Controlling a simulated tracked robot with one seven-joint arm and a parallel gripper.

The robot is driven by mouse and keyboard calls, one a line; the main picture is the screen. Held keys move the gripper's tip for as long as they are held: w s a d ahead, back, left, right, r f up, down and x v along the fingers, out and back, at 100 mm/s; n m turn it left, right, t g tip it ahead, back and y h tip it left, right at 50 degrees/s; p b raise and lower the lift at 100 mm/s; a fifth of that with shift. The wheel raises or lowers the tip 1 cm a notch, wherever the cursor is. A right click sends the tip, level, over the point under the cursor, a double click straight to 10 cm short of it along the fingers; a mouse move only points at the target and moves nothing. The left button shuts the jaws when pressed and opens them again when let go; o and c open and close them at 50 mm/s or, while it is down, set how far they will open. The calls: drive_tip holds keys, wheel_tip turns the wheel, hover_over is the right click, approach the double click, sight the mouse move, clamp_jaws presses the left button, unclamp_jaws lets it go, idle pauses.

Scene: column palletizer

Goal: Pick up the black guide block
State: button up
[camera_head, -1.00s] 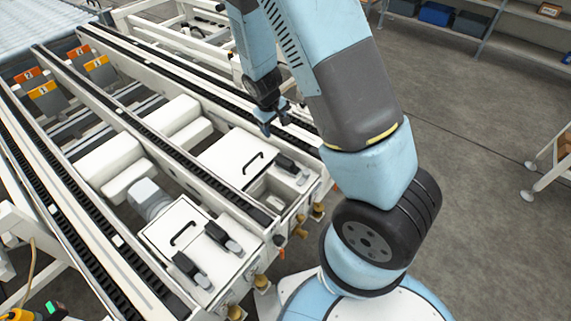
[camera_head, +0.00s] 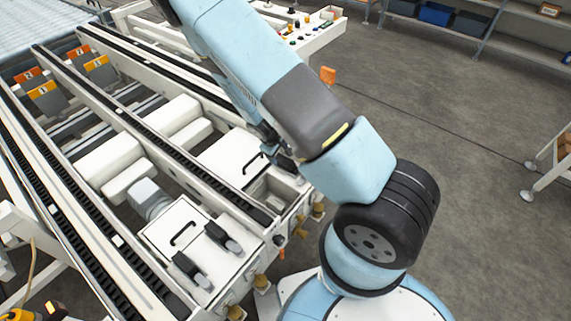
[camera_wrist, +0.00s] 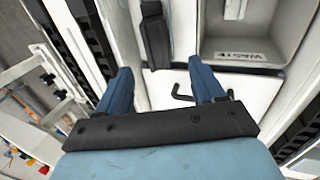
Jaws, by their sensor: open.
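A black block (camera_wrist: 155,40), elongated and dark, shows in the wrist view at top centre, beyond and between my fingertips. My gripper (camera_wrist: 163,78) has its two blue fingers spread apart, with nothing held between them. In the head view, two similar black blocks with grey ends (camera_head: 222,238) (camera_head: 190,268) lie on the front white lid. Another at the rear white lid is mostly hidden behind my arm, which also hides most of my gripper there.
A grey bin marked WASTE (camera_wrist: 245,38) is right of the block in the wrist view. A black handle (camera_wrist: 183,93) on a white lid shows between my fingers. Long conveyor rails (camera_head: 165,140) flank the lids.

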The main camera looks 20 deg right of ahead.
sight(284, 160)
drive_tip(key=shift+x, duration=4.55)
drive_tip(key=shift+w+d+r, duration=0.1)
drive_tip(key=shift+w+d, duration=0.05)
drive_tip(key=shift+d, duration=0.05)
drive_tip(key=c, duration=1.2)
drive_tip(key=shift+r, duration=0.15)
